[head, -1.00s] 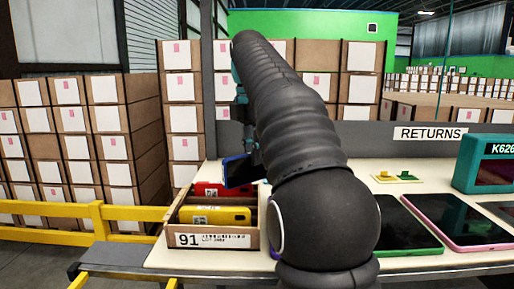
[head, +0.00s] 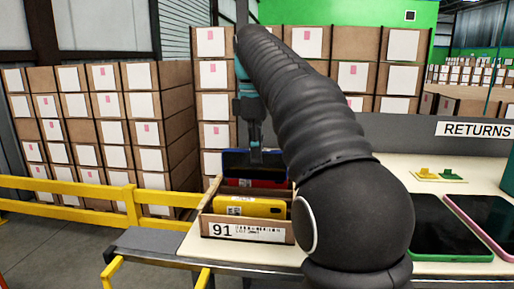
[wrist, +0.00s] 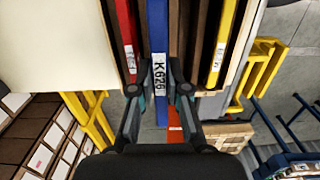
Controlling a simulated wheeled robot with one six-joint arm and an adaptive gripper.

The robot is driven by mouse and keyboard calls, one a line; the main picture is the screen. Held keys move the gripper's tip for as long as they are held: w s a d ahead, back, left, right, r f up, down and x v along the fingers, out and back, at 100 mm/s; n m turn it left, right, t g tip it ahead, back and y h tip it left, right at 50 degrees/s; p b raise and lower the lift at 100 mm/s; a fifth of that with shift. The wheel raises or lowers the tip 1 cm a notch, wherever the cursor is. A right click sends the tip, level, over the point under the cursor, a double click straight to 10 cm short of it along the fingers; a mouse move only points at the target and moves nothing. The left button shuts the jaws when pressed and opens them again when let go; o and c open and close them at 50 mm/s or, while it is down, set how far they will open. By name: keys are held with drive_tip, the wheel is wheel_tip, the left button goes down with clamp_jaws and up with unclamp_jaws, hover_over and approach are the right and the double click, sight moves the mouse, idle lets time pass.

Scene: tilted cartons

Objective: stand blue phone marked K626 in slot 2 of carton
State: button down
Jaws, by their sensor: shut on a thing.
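My gripper (head: 255,149) is shut on the top of the blue phone (head: 235,160). The phone's white label reading K626 (wrist: 158,75) shows between my fingers (wrist: 158,92) in the wrist view. The carton holds a red phone (head: 268,184) and, at the front, a yellow phone (head: 250,207). In the wrist view the blue phone shows between the red phone (wrist: 124,35) and the yellow phone (wrist: 223,42). I cannot tell whether its lower edge is inside a slot.
The carton stands at the left end of a pale bench (head: 445,205). A black-screened phone (head: 438,224), a pink-edged phone (head: 485,220) and small yellow-green pieces (head: 440,174) lie to the right. Yellow rails (head: 75,205) and stacked boxes are beyond.

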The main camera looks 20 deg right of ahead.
sight(257, 179)
drive_tip(key=shift+f, duration=1.3)
drive_tip(key=shift+f+b, duration=1.3)
drive_tip(key=shift+f, duration=0.85)
drive_tip(key=shift+f, duration=0.35)
drive_tip(key=c, duration=1.1)
unclamp_jaws()
drive_tip(key=shift+r, duration=0.15)
drive_tip(key=shift+a+r, duration=0.1)
drive_tip(key=shift+r, duration=3.5)
